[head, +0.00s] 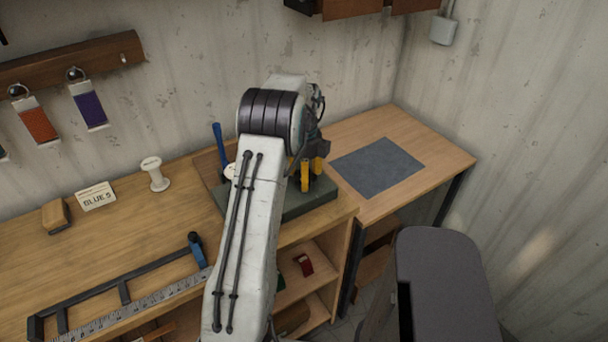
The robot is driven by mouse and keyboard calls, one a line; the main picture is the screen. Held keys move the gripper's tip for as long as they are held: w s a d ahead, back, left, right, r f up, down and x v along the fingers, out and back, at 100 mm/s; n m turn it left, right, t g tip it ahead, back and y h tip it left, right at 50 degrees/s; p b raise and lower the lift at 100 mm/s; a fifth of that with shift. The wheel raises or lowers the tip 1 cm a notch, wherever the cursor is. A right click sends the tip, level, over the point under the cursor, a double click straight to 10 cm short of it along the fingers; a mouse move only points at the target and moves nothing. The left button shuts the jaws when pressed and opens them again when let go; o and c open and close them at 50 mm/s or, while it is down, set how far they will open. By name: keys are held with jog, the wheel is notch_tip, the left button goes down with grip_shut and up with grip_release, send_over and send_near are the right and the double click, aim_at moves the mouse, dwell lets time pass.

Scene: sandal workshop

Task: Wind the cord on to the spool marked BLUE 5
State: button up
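A pale, bare-looking spool (155,176) stands upright on the wooden bench. A card reading BLUE 5 (97,196) stands just left of it. I cannot make out any cord. My gripper (311,172) is at the far end of my arm, over or at a dark green base (311,199), to the right of the spool and apart from it. Yellow parts show there; my arm partly hides them, and I cannot tell whether the fingers are open or hold anything.
An upright blue handle (218,143) stands behind my arm. A dark metal frame with a blue grip (197,248) and a ruler (130,309) lie along the front. A wooden block (56,216) sits left. A grey mat (377,167) lies clear on the right bench.

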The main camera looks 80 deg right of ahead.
jog(key=shift+f, duration=0.1)
jog(key=o, duration=1.2)
jog(key=shift+r, duration=6.05)
